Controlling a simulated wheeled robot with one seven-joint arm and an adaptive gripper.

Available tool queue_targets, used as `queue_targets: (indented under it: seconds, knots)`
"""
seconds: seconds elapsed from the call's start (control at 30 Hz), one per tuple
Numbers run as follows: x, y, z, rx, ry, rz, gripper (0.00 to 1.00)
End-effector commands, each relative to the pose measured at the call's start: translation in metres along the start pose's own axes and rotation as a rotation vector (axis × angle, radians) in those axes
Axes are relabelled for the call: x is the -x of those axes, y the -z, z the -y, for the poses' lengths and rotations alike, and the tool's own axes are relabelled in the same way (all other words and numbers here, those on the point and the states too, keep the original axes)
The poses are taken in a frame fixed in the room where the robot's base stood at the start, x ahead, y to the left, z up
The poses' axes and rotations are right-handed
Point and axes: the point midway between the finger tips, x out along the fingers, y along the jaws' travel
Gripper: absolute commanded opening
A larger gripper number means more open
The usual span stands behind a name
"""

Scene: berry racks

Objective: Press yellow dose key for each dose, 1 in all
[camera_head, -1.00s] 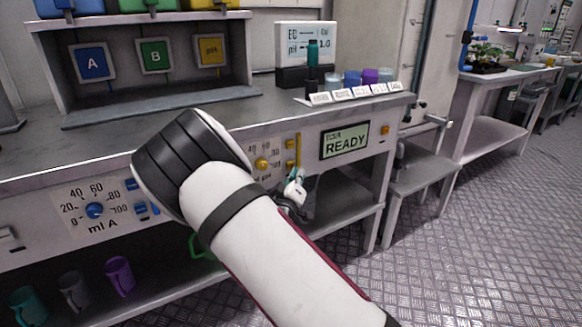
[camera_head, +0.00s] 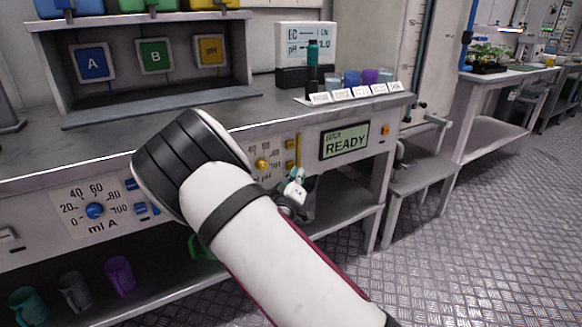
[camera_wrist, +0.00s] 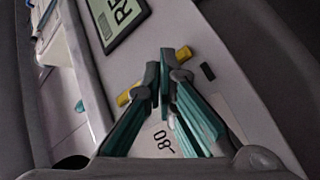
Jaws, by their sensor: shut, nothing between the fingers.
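The yellow dial (camera_head: 262,163) and small yellow keys (camera_head: 290,145) sit on the front panel, left of the display (camera_head: 345,141) that reads READY. My gripper (camera_head: 298,173) is close in front of the panel, just below the keys. In the wrist view my gripper (camera_wrist: 161,62) is shut and empty, its teal fingers together. One yellow piece (camera_wrist: 183,53) shows right of the fingertips and another (camera_wrist: 127,94) left of them, partly near a finger. I cannot tell whether the fingertips touch either piece.
The blue dial (camera_head: 95,210) marked ml A is on the panel at left, with blue keys (camera_head: 141,208) beside it. Cups (camera_head: 119,275) stand on the shelf below. Labelled cards (camera_head: 344,94) and small cups (camera_head: 353,77) are on the counter. Floor at right is clear.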

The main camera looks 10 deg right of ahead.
Motion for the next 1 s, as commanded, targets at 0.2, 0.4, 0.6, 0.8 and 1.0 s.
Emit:
queue_targets:
  seconds: [0.2, 0.4, 0.6, 0.8, 1.0]
  knots:
    - [-0.0031, 0.0022, 0.0023, 0.0, 0.0, 0.0, 0.0]
    - [-0.0061, 0.0042, 0.0041, 0.0, 0.0, 0.001, 0.0]
    - [-0.006, 0.0043, 0.004, 0.0, 0.0, 0.0, 0.0]
    - [-0.0065, 0.0048, 0.0045, 0.0, 0.0, 0.0, 0.0]
    - [-0.0081, 0.0059, 0.0055, -0.001, -0.001, 0.0, 0.0]
